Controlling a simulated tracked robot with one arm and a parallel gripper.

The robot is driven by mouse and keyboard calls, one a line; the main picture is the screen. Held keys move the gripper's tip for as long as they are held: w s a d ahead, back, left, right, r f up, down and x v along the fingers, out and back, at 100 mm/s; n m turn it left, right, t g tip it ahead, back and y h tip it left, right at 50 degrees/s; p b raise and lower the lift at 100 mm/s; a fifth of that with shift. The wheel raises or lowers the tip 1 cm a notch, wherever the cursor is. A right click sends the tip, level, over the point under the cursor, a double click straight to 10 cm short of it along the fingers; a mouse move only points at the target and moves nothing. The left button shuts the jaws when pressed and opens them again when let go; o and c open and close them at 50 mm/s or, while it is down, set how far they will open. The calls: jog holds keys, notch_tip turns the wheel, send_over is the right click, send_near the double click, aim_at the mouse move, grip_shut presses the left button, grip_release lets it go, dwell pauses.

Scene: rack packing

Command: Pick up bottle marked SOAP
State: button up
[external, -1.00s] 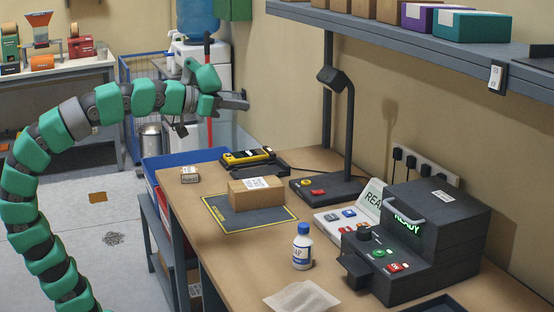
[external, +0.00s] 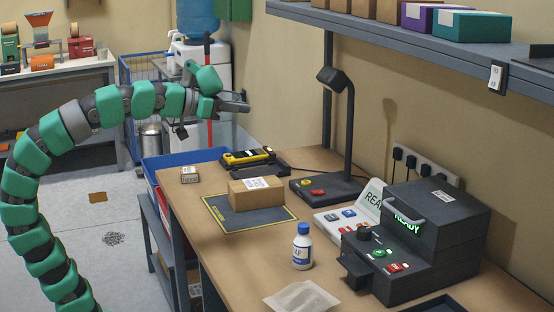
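The white bottle (external: 302,250) with a blue cap stands upright on the wooden bench (external: 235,262), near its front edge and left of the dark machine. Its label shows "AP", with the rest turned out of sight. My gripper (external: 246,102) is raised above the back left of the bench, pointing right, well up and left of the bottle and apart from it. Nothing shows between its fingers, but they are small and seen from the side, so their opening is unclear.
A cardboard box (external: 256,191) sits on a dark mat (external: 222,216). A dark machine (external: 420,245) with a READY display stands close right of the bottle. A scanner lamp (external: 345,130) rises behind. A pale pouch (external: 300,297) lies in front. A loaded shelf (external: 420,45) hangs above.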

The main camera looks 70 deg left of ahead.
jog(key=o, duration=0.7)
jog(key=m+g+h+p, duration=0.4)
jog(key=m+h+p, duration=0.3)
jog(key=p, duration=0.5)
send_near(299, 228)
jog(key=shift+a+f+b+x, duration=0.15)
jog(key=shift+b+x, duration=0.2)
jog(key=shift+x, duration=1.85)
jog(key=shift+a+b+x, duration=0.15)
jog(key=shift+b+x, duration=0.15)
jog(key=shift+x, duration=1.85)
jog(key=shift+a+f+b+x, duration=0.15)
jog(key=shift+b+x, duration=0.2)
jog(key=shift+x, duration=1.85)
